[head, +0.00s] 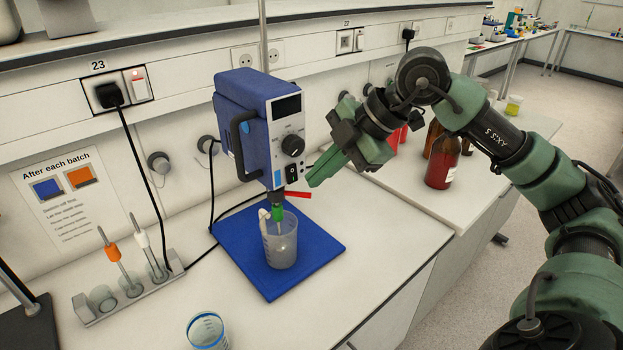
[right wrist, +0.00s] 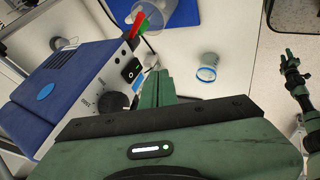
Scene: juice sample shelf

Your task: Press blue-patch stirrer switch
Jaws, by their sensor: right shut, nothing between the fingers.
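The blue stirrer (head: 243,125) stands over a blue mat (head: 268,288). Its front panel has a dark display, a round knob (head: 292,146) and a black rocker switch (head: 292,173) low down. The switch (right wrist: 132,70) and knob (right wrist: 112,102) also show in the right wrist view. My right gripper (head: 314,180) is shut and empty, its tips just right of the switch in the head view. In the right wrist view its fingertips (right wrist: 158,74) are beside the panel; contact with the switch is not visible. My left gripper (right wrist: 289,58) seems to show small at the far right there; its jaws are unclear.
A beaker (head: 282,252) stands on the mat under the stirrer's shaft, near a red lever (head: 297,194). A rack (head: 125,297) with probes and a blue-rimmed beaker (head: 207,332) are at front left. Brown bottles (head: 441,165) stand behind my right arm.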

